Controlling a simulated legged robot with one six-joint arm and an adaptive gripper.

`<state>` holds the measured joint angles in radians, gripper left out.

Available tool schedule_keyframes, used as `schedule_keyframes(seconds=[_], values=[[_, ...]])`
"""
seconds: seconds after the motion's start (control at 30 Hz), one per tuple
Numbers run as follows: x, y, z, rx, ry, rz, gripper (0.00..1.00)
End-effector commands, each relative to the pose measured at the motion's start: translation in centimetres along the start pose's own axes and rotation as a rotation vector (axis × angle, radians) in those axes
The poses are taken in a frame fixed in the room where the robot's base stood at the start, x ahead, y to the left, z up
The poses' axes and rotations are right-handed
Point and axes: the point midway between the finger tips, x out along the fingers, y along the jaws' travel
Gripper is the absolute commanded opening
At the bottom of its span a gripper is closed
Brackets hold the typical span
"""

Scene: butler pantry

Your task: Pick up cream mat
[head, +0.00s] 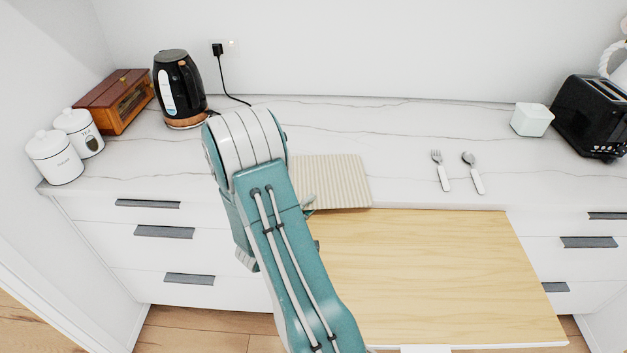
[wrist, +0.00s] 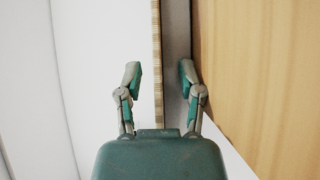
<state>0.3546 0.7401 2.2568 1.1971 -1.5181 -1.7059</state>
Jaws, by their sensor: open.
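The cream mat (head: 336,181) is a ribbed, beige rectangle lying flat on the marble counter. Its front edge reaches the counter's front edge and seems to overhang it slightly; its left part is hidden by my arm. In the wrist view the mat's edge (wrist: 156,55) is a thin striped strip running up the picture between my fingers. My gripper (wrist: 160,76) is open, with one finger on each side of that strip and visible gaps to both. In the head view my arm hides most of the gripper, at the mat's front left.
A pale wooden board (head: 430,270) extends in front of the counter, just below the mat. A fork (head: 440,170) and spoon (head: 473,172) lie right of the mat. A kettle (head: 178,88), canisters (head: 54,157) and wooden box (head: 115,100) stand left; a toaster (head: 590,118) stands right.

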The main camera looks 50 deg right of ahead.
Motion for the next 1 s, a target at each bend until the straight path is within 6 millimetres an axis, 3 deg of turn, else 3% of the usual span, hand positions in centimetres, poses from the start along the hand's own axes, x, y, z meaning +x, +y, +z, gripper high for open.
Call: schedule_keyframes(seconds=[0.1,0.17,0.2,0.23,0.7,1.0], values=[[0.0,0.0,0.0,0.0,0.0,0.0,0.49],[-0.1,0.0,0.0,0.0,0.0,0.0,0.26],[-0.1,0.0,0.0,0.0,0.0,0.0,0.08],[-0.1,0.0,0.0,0.0,0.0,0.0,0.0],[0.0,0.0,0.0,-0.001,0.001,-0.003,0.0],[0.6,1.7,0.1,0.002,0.006,-0.001,0.0]])
